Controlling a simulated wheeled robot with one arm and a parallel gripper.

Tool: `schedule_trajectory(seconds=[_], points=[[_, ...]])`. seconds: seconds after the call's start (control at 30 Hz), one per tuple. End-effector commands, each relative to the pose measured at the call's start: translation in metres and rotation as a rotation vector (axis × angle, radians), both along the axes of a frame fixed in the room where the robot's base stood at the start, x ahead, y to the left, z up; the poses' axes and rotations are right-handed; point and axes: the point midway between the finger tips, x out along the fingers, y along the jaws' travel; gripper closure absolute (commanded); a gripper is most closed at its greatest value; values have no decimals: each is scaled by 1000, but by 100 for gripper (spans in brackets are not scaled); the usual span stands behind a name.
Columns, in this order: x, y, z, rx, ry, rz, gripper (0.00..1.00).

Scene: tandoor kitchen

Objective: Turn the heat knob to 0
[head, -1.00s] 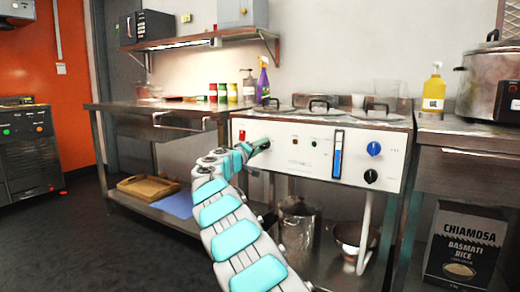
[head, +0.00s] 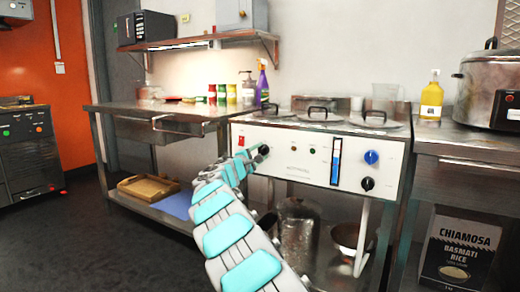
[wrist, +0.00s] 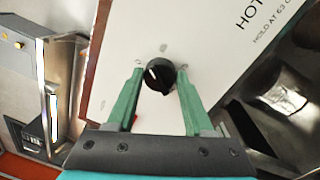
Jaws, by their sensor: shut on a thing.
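The black heat knob (wrist: 161,76) is on the white front panel (head: 310,143) of the hot unit, near its left end. In the wrist view its white pointer line slants toward the upper left, and a darker lobe points down. The scale marks around it are too small to read. The green fingers of my gripper (wrist: 160,82) stand on either side of the knob, shut on it. In the head view the knob (head: 264,150) shows just past my gripper (head: 257,154), and my arm hides part of the panel below it.
A blue knob (head: 371,157) and a second black knob (head: 367,183) sit at the panel's right. A red switch (head: 241,141) is left of the gripped knob. Lidded pots (head: 318,114) top the unit. A steel pot (head: 297,228) stands on the shelf below.

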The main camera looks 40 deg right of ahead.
Motion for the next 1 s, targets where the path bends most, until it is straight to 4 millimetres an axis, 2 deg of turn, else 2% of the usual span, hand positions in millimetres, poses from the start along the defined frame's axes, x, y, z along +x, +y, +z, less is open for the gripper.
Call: schedule_trajectory(seconds=[0.5, 1.0], points=[[0, 0, 5, -171, 413, 0, 100], [1, 1, 2, -240, 580, 2, 100]])
